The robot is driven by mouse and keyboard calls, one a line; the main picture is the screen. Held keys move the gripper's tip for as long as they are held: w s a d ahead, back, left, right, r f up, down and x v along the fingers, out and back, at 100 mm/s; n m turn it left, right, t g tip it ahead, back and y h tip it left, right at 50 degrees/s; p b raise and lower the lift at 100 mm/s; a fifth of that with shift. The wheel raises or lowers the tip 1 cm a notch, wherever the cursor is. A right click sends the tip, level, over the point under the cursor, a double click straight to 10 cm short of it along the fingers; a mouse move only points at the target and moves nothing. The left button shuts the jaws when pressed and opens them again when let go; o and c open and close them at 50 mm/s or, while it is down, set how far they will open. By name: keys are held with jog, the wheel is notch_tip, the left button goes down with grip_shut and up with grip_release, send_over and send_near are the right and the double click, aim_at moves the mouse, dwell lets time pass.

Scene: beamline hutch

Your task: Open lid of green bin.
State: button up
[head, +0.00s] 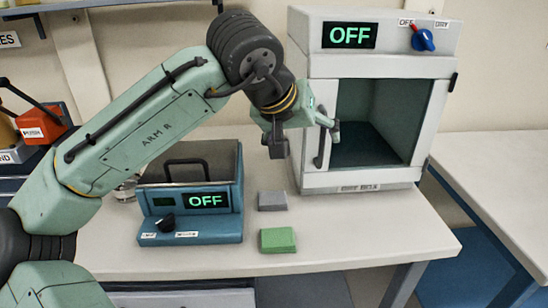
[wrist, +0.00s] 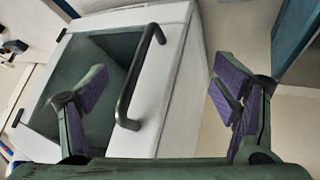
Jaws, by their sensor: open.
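No green bin with a lid can be made out in either view. A small green block (head: 277,241) lies near the table's front edge, with a similar grey block (head: 272,201) just behind it. My gripper (head: 303,132) is open and empty, in front of the white dry box (head: 310,70) at its handle side. In the wrist view, the dry box's dark bar handle (wrist: 139,80) shows between the spread fingers of my gripper (wrist: 158,90). The dry box door looks shut.
A teal device (head: 190,225) with a black handle on top and an OFF display stands left on the white table (head: 350,225). An orange object (head: 40,124) stands at far left. The table is clear right of the blocks.

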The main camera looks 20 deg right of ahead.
notch_tip(320, 180, down, 3)
jog(key=s+a+n+g+y, duration=0.1)
jog(key=s+a+g+y, duration=0.1)
jog(key=y, duration=0.1)
jog(key=n+g+y+p, duration=0.2)
jog(key=g+y, duration=0.1)
jog(key=y, duration=0.1)
send_over(279, 236)
notch_tip(279, 236, down, 8)
jog(key=shift+s+f, duration=0.1)
jog(key=shift+f+p, duration=0.55)
jog(key=shift+f, duration=2.4)
jog(key=shift+c, duration=0.4)
jog(key=c, duration=0.8)
